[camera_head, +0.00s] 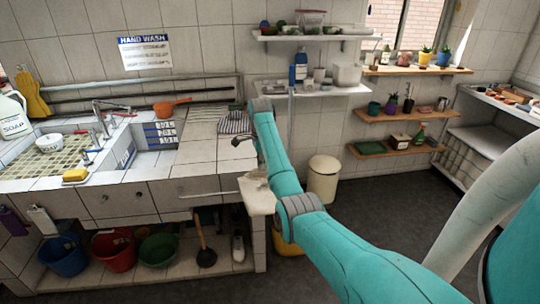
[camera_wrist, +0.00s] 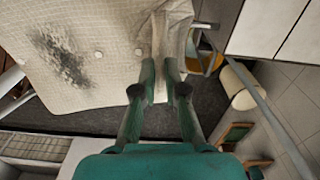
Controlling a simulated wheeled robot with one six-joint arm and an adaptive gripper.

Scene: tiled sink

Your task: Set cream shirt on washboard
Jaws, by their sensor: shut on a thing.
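The cream shirt (camera_wrist: 90,60) hangs from my gripper (camera_wrist: 162,68). In the wrist view the fingers are shut on a fold at its edge, and a dark stain and buttons show on the cloth. In the head view the shirt (camera_head: 258,196) hangs at the right end of the counter, partly hidden by my arm, which also hides most of the gripper. A pale ribbed surface (camera_head: 202,128) on the counter, right of the sink, looks like the washboard. The shirt is apart from it, to its right and lower.
A striped cloth (camera_head: 236,124) lies at the counter's back right. A cream bin (camera_head: 323,180) stands on the floor right of the counter. Shelves line the back wall.

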